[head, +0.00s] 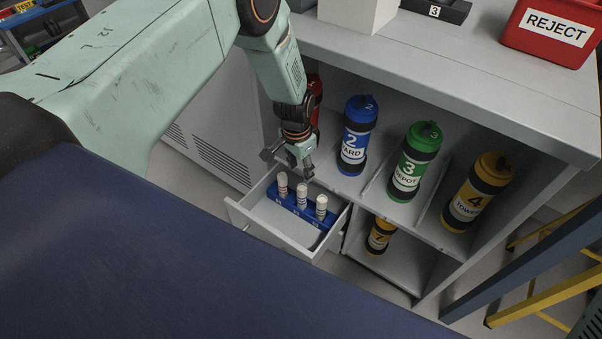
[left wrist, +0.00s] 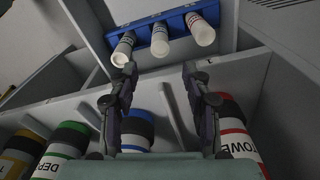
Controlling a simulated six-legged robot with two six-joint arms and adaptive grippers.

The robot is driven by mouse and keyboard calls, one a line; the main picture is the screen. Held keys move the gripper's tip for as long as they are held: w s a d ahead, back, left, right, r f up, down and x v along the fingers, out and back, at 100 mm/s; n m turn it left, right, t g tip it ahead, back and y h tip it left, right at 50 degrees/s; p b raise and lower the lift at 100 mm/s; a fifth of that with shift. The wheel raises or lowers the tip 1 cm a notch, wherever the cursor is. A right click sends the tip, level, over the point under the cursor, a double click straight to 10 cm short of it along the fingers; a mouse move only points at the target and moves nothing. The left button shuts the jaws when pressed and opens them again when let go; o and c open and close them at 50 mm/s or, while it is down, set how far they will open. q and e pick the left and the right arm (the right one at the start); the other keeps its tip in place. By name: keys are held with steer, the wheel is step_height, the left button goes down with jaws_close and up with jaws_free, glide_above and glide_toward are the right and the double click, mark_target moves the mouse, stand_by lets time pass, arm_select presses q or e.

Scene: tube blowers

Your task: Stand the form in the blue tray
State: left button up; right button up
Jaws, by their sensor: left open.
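The blue tray (head: 292,207) sits in an open drawer, and it also shows in the left wrist view (left wrist: 142,37). Three small white-topped cylinders (head: 302,192) stand in it in a row, with small labels too small to read. I cannot make out a separate form in either view. My left gripper (head: 290,163) is above the drawer's back edge, just behind the tray. In the left wrist view its fingers (left wrist: 160,75) are spread with nothing between them, short of the cylinders. My right gripper is not in view.
The drawer (head: 270,236) has bare floor in front of the tray. Behind stand shelf canisters: blue (head: 354,142), green (head: 410,165), yellow (head: 475,195) and red (head: 315,90). Another yellow canister (head: 380,236) is lower. A red REJECT bin (head: 552,30) stands on the cabinet top.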

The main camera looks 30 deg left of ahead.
arm_select(q)
steer(key=s+f, duration=0.1)
steer(key=s, duration=0.4)
steer(key=s+d+f+n, duration=0.1)
steer(key=s, duration=0.5)
steer(key=s+d+f+n, duration=0.1)
steer(key=s, duration=0.4)
steer(key=shift+s+f+g+p, duration=0.1)
steer(key=shift+s+g+p, duration=0.05)
steer(key=shift+g+p, duration=0.15)
steer(key=s+r+n, duration=0.1)
steer(key=s+r, duration=0.1)
steer(key=s, duration=0.7)
steer(key=s+d+r+n, duration=0.1)
steer(key=s+r+n, duration=0.1)
steer(key=s, duration=0.7)
steer(key=shift+s+d, duration=0.25)
steer(key=shift+s, duration=0.05)
steer(key=shift+s+a+r, duration=0.1)
steer(key=shift+s, duration=0.05)
